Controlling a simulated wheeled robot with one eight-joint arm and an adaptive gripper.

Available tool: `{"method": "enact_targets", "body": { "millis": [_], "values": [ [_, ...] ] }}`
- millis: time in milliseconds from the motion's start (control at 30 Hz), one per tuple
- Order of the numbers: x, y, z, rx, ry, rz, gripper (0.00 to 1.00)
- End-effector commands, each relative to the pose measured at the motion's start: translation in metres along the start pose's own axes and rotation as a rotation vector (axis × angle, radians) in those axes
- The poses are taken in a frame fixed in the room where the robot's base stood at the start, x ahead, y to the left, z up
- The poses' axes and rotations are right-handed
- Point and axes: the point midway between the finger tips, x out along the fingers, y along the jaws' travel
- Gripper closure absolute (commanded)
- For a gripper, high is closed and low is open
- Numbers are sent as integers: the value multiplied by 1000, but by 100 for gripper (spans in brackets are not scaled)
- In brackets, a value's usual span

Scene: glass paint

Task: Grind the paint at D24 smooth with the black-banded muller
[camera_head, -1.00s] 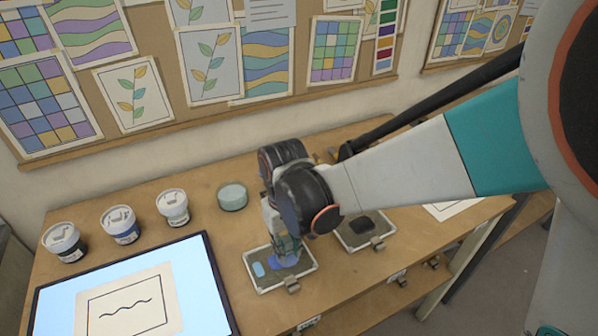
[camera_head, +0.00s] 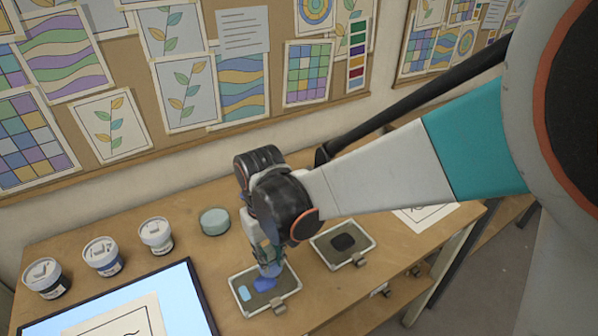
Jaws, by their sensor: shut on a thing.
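My gripper (camera_head: 268,252) is over the left grinding slab (camera_head: 244,304), pointing down, with its fingers closed around a glass muller (camera_head: 270,268). The muller's base is at the blue paint (camera_head: 265,284) on that slab; whether it touches cannot be told. A lighter blue patch (camera_head: 245,293) lies to its left on the same slab. My arm hides the muller's upper part, and I cannot make out a black band. A second slab (camera_head: 327,260) to the right carries a dark patch (camera_head: 343,242). No D24 label is readable.
Several lidded jars, one of them (camera_head: 156,236), stand in a row at the left. A round pale green dish (camera_head: 215,221) sits behind the left slab. A lit panel (camera_head: 177,290) with a drawing lies at front left. Clips (camera_head: 279,308) sit on the slabs' front edges.

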Motion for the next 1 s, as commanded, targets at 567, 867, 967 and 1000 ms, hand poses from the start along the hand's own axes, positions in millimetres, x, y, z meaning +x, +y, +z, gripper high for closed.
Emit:
{"method": "enact_targets", "body": {
  "millis": [567, 867, 967, 1000],
  "values": [
    [21, -2, 2, -2, 0, 0, 100],
    [40, -2, 2, -1, 0, 0, 100],
    [39, -2, 2, -1, 0, 0, 100],
    [39, -2, 2, -1, 0, 0, 100]
  ]
}}
